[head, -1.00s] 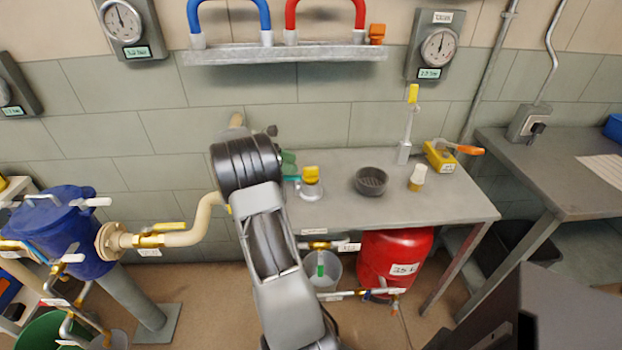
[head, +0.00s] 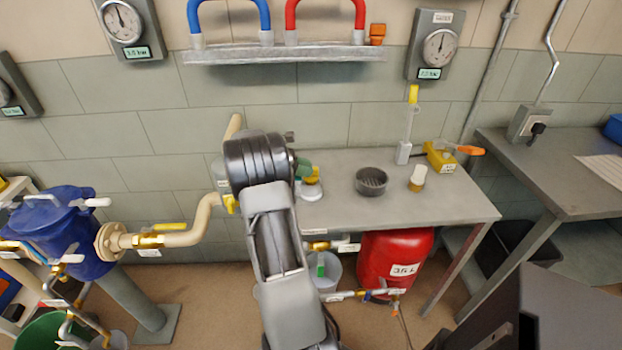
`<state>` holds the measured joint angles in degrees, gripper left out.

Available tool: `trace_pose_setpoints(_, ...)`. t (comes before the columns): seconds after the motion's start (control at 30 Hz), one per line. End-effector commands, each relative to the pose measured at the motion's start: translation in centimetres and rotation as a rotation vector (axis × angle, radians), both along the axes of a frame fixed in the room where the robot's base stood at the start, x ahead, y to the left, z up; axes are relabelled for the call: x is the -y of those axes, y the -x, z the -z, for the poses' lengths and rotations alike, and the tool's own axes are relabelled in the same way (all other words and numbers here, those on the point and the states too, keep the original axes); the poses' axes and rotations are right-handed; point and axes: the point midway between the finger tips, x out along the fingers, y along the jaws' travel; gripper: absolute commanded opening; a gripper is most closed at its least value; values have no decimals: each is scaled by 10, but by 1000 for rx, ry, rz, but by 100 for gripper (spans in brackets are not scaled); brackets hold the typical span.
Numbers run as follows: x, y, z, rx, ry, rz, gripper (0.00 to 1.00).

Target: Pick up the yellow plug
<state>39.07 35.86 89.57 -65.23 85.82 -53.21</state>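A yellow piece (head: 313,180) sits on a round pale base on the grey table; it is the nearest yellow thing to my arm and may be the plug. My arm's dark wrist now covers part of it. My gripper is mostly hidden behind the wrist; only a green part (head: 303,167) shows at the wrist's right side, close to the yellow piece. I cannot tell whether it touches it, or whether the fingers are open. Another yellow piece (head: 413,93) tops a thin upright stand at the table's back.
On the table (head: 450,205) stand a dark round bowl (head: 371,181), a white-topped small jar (head: 417,178) and a yellow block with an orange handle (head: 440,156). A beige pipe (head: 190,235) runs left of my arm. A red tank (head: 395,258) stands below.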

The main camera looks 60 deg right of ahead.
Motion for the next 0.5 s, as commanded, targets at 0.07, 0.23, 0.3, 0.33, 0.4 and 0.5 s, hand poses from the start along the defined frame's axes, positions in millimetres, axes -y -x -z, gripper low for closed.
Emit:
trace_pose_setpoints(0.07, 0, 0, 0, 0, 0, 0, 14)
trace_pose_setpoints(0.23, 0, 0, 0, 0, 0, 0, 0)
trace_pose_setpoints(0.3, 0, 0, 0, 0, 0, 0, 0)
trace_pose_setpoints(0.33, 0, 0, 0, 0, 0, 0, 0)
trace_pose_setpoints(0.4, 0, 0, 0, 0, 0, 0, 0)
trace_pose_setpoints(0.5, 0, 0, -1, 1, 1, 0, 0)
